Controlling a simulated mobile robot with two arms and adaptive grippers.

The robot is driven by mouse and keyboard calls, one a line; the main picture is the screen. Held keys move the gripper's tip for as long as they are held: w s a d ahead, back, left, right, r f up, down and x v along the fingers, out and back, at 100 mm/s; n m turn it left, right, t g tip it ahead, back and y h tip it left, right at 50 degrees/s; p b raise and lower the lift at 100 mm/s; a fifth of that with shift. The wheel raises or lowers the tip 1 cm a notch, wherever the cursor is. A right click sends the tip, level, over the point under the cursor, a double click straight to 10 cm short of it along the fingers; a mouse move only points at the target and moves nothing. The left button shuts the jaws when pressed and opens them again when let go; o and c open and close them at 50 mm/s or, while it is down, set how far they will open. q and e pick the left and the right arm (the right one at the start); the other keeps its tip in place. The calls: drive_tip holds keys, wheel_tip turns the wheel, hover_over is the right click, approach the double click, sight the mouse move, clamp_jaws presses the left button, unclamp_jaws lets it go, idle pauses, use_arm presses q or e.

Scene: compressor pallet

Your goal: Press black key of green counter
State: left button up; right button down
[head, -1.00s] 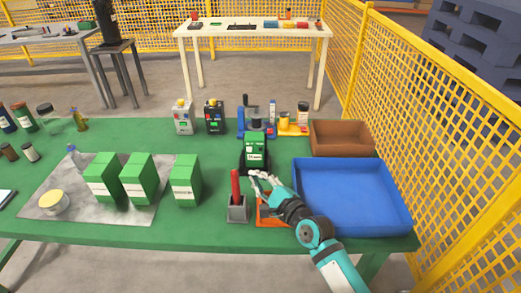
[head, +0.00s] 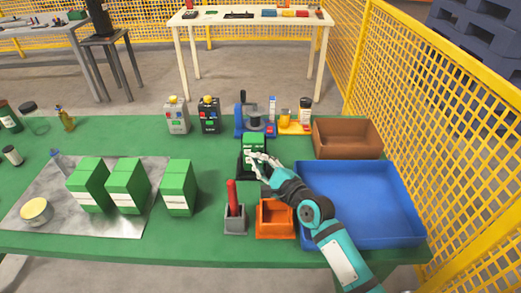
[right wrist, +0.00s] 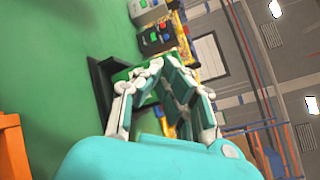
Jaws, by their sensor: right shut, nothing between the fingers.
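The green counter (head: 254,140) stands on the green table near the middle of the head view, with a black base or stand around it. My right gripper (head: 254,158) is shut and empty, its fingertips at the lower front of the counter; I cannot tell whether they touch it. In the right wrist view the fingertips (right wrist: 140,72) overlap the counter (right wrist: 122,75) and hide much of it. The black key cannot be made out. My left gripper is not in view.
A red-handled tool stands in a grey holder (head: 235,225) beside an orange bin (head: 274,222). A blue tray (head: 365,225) and a brown bin (head: 346,150) lie to the right. Green boxes (head: 180,188) stand left. Behind the counter is a blue device (head: 241,120).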

drive_tip(key=shift+s+a, duration=0.1)
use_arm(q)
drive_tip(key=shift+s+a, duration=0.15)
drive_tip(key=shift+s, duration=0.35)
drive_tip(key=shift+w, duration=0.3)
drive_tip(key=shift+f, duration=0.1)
use_arm(e)
drive_tip(key=shift+w, duration=0.2)
drive_tip(key=shift+w, duration=0.25)
use_arm(q)
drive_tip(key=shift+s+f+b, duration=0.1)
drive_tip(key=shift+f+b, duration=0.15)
drive_tip(key=shift+b, duration=0.05)
use_arm(e)
drive_tip(key=shift+w, duration=0.5)
idle(0.7)
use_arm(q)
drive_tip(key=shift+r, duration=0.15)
use_arm(e)
drive_tip(key=shift+s, duration=0.1)
use_arm(q)
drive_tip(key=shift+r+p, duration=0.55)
drive_tip(key=shift+p, duration=0.15)
use_arm(e)
drive_tip(key=shift+s, duration=0.8)
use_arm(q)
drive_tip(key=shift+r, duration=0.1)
